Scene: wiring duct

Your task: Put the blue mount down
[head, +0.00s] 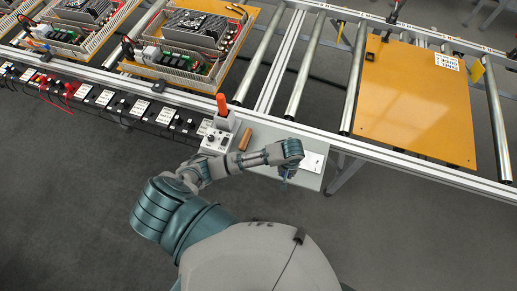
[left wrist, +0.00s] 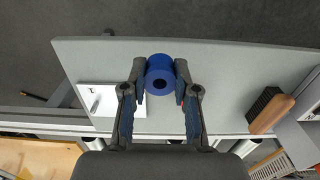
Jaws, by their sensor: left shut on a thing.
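The blue mount (left wrist: 160,68) is a short blue cylinder with a dark round hole in its face. In the left wrist view it sits between the two fingertips of my left gripper (left wrist: 160,82), which is shut on it. The mount is over the light grey shelf (left wrist: 225,75); I cannot tell whether it touches the surface. In the head view my left gripper (head: 286,174) is over the right part of this shelf (head: 270,131), and my wrist mostly hides the mount. A white plate with a small dark mark (left wrist: 98,98) lies left of the gripper. My right gripper is not in view.
A brush with a wooden handle (left wrist: 271,110) lies on the shelf, right of the gripper in the left wrist view. A control box (head: 215,141) and an orange-handled tool (head: 222,105) stand at the shelf's left. Behind is a roller conveyor with an orange board (head: 415,105).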

